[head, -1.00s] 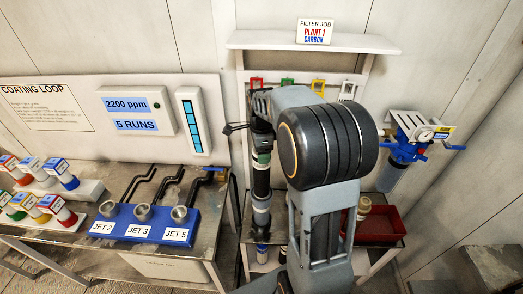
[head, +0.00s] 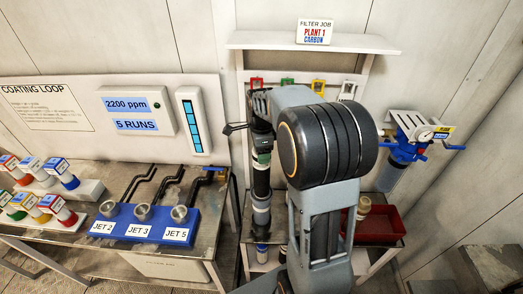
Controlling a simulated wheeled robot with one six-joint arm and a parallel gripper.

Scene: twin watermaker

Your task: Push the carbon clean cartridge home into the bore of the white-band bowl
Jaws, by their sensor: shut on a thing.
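My gripper (head: 262,140) points down at the left end of the right-hand bench, below my wrist. It is shut on the top of a slim dark upright cylinder, which I take for the carbon clean cartridge (head: 261,182). Green and white patches show near the grip. Below the dark length is a grey cylindrical part (head: 261,216), upright and in line with it. I cannot tell whether this is the white-band bowl, or how deep the cartridge sits. No white band or bore rim can be made out. My arm hides much of the bench behind.
A red tray (head: 385,238) lies to the right, with a blue-headed filter housing (head: 405,150) on the wall. The blue jet block (head: 147,224) is on the left bench. A shelf (head: 375,43) overhangs the back.

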